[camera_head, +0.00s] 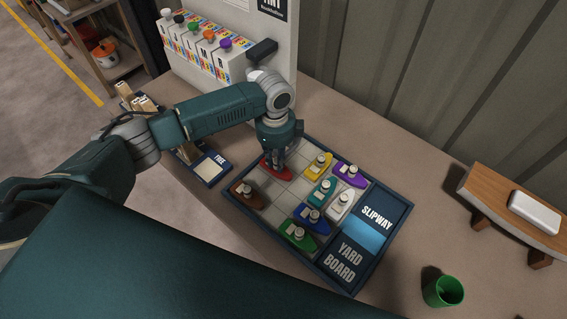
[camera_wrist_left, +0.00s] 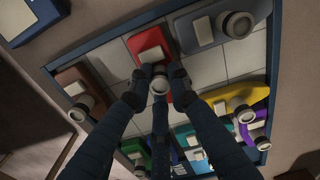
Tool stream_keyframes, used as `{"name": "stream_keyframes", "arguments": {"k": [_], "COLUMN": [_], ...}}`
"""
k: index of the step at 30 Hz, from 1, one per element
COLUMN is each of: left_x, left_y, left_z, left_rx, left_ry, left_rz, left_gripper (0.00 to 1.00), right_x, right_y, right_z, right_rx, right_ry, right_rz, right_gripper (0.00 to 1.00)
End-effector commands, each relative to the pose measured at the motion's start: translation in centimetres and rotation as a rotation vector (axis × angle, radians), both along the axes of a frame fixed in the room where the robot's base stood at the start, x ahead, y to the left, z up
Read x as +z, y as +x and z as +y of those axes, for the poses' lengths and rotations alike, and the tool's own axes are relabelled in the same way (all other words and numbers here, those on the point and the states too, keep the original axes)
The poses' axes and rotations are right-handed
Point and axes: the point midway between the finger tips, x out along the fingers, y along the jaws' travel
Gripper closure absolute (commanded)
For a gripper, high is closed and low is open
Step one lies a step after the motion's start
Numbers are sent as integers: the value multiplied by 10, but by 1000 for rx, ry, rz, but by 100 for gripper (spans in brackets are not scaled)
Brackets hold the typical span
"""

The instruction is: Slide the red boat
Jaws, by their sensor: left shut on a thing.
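The red boat (camera_head: 283,173) sits in a back-left cell of the yard board (camera_head: 330,283), mostly under my left gripper (camera_head: 278,157). The brown boat (camera_head: 246,194) is at the left of the board, the yellow boat (camera_head: 318,167) to the right of the red one. Purple (camera_head: 349,176), teal (camera_head: 321,192), white (camera_head: 341,205), blue (camera_head: 311,219) and green (camera_head: 298,237) boats fill other cells. My right gripper is out of view.
Bare cells (camera_head: 283,197) lie between the brown, red and teal boats. The board's raised navy rim encloses them; a panel marked SLIPWAY (camera_head: 377,217) is at the right. A small tray (camera_head: 211,168) stands left, a green cup (camera_head: 443,291) and wooden stand (camera_head: 500,207) right.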

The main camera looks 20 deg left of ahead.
Motion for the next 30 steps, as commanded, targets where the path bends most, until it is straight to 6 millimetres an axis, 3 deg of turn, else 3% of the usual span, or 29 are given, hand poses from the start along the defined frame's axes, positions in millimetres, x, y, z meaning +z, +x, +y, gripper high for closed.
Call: {"name": "stream_keyframes", "arguments": {"k": [5, 6, 9, 20, 30], "left_x": [2, 2, 2, 7, 73], "left_y": [3, 4, 3, 3, 3], "left_z": [7, 7, 6, 4, 5], "left_rx": [7, 7, 7, 4, 4], "left_ry": [13, 13, 12, 7, 7], "left_rz": [-8, -8, -7, -6, -9], "left_gripper": [100, 78, 63, 63, 63], "right_x": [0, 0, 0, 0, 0], "right_y": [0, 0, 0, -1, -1], "right_z": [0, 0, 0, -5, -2], "right_rx": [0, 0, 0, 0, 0], "right_ry": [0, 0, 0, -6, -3], "right_rz": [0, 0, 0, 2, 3], "right_gripper": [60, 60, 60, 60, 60]}}
